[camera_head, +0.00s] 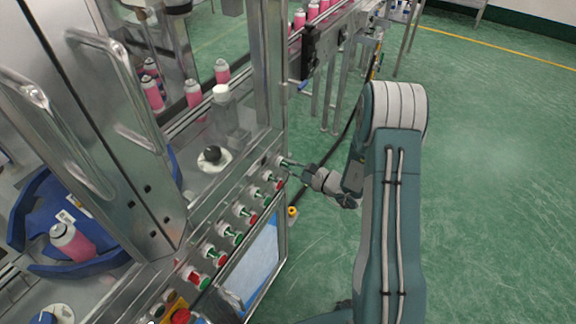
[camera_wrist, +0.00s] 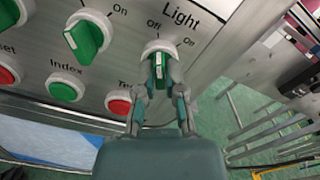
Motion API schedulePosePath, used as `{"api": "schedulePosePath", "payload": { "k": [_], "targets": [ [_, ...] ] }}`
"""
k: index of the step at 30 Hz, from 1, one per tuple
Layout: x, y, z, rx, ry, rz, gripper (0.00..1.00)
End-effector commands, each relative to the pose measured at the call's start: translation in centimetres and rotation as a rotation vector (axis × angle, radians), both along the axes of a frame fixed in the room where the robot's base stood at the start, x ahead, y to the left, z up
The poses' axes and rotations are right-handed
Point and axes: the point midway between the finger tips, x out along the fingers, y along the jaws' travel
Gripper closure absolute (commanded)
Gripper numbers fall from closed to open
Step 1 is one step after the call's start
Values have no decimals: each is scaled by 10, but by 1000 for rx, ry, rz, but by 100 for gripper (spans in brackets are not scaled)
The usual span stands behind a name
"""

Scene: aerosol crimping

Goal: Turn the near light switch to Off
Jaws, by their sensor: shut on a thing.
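The near light switch (camera_wrist: 158,60) is a green rotary knob in a pale round collar, under the word "Light" in the wrist view. Its grip bar points roughly up in that view, between two small labels; which setting it is on is hard to tell. My gripper (camera_wrist: 160,82) has one finger on each side of the green bar and is shut on it. In the head view the gripper (camera_head: 289,164) reaches the end of the panel's knob row from the right, and the switch (camera_head: 281,161) is partly hidden by the fingertips.
Another green knob (camera_wrist: 84,40) sits left of the switch, with a green Index button (camera_wrist: 64,87) and a red button (camera_wrist: 118,103) below. A screen (camera_head: 253,262) is under the panel. Open green floor (camera_head: 480,150) lies to the right.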

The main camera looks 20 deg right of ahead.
Motion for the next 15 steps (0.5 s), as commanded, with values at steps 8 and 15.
{"api": "schedulePosePath", "payload": {
  "k": [8, 15],
  "targets": [
    [0, 0, -2, -27, -20, -2, 100],
    [0, 0, -2, -27, -21, -2, 100]
  ]
}}
